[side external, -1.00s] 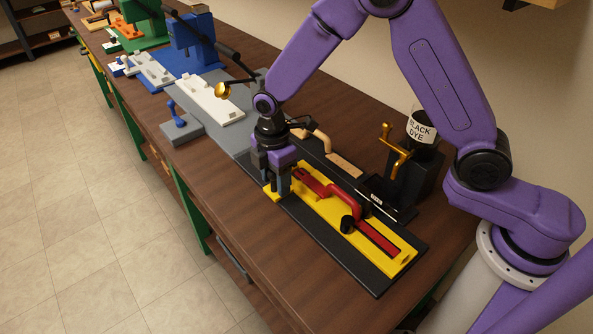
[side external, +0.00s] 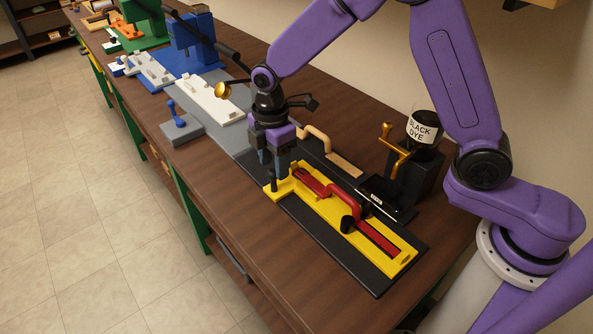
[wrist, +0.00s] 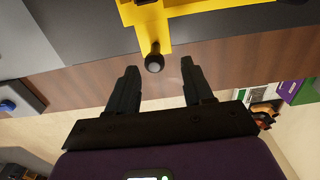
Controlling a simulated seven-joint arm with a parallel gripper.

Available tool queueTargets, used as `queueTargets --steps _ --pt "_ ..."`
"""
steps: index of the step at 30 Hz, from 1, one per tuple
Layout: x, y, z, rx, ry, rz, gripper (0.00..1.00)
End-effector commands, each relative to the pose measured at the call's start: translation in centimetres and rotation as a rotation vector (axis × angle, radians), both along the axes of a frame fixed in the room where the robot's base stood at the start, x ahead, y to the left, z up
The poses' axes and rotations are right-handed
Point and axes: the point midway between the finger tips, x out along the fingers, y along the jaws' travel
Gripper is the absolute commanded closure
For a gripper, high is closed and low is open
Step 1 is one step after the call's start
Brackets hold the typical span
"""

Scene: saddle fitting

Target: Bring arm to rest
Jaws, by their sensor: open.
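My gripper (side external: 277,167) is above the left end of the yellow fixture, with its fingers pointing down. In the wrist view my gripper (wrist: 160,75) has its two fingers well apart, with nothing held between them. The yellow fixture (side external: 372,251) lies on a black base plate and carries a red handle (side external: 345,196) and a red strip. A small dark knob (side external: 274,185) stands at the fixture's left end, just below the fingers. In the wrist view the round-topped knob (wrist: 154,63) shows ahead of the gap between the fingers.
A black stand with brass levers (side external: 397,147) and a jar labelled black dye (side external: 424,127) stand at the right. A wooden-handled tool (side external: 316,137) lies behind the fixture. A grey block with a blue lever (side external: 180,128) and white fixtures (side external: 213,96) are to the left.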

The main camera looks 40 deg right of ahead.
Motion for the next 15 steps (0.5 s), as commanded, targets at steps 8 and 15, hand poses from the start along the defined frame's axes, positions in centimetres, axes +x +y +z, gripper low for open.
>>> queueTargets --steps 8,15 --pt "0.0 0.0 1.31 0.0 0.0 0.0 0.49" --pt "-0.01 0.0 1.33 0.0 0.0 0.0 0.49"
